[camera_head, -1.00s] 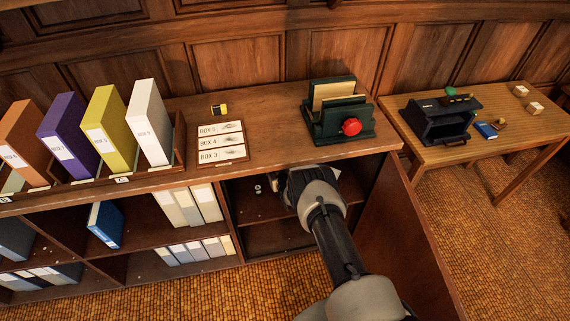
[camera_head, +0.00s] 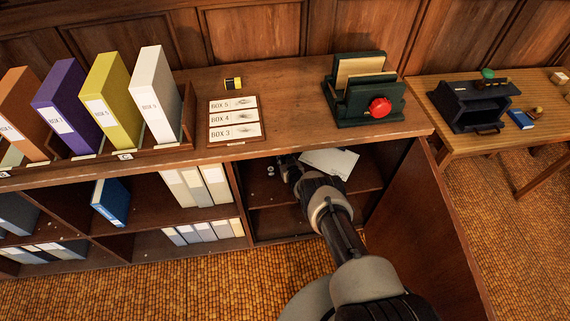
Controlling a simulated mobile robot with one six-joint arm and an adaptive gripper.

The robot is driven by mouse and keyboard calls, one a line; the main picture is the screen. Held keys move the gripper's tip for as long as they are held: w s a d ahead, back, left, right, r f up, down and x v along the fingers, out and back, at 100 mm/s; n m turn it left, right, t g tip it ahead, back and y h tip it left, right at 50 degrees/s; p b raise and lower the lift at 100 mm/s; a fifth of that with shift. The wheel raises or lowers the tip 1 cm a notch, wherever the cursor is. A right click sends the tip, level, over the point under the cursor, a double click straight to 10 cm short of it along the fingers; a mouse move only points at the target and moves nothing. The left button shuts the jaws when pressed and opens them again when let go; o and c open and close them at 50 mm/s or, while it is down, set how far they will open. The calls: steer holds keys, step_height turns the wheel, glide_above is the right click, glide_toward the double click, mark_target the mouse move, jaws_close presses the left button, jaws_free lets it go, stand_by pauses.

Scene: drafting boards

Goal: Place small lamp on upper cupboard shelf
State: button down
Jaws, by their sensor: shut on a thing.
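The open cupboard (camera_head: 262,222) is the right bay of the long cabinet, with an upper shelf (camera_head: 350,180) and a lower space. My gripper (camera_head: 286,166) reaches into it at upper-shelf height, below the cabinet top. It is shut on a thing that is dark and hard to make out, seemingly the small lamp. My wrist hides much of it, and I cannot tell whether it touches the shelf. White sheets (camera_head: 332,162) lie on the upper shelf, right of my gripper.
The open cupboard door (camera_head: 425,230) stands right of my arm. Binders (camera_head: 160,95) stand left. A side table (camera_head: 465,145) stands right.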

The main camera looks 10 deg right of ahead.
step_height(320, 180, down, 3)
steer(key=shift+r+b, duration=0.1)
steer(key=shift+b, duration=0.5)
steer(key=shift+r, duration=0.15)
steer(key=c, duration=1.3)
jaws_free()
steer(key=shift+c, duration=0.2)
steer(key=p+v, duration=0.8)
steer(key=v, duration=0.3)
steer(key=shift+r, duration=0.1)
steer(key=shift+s+r, duration=0.1)
steer(key=shift+s, duration=0.35)
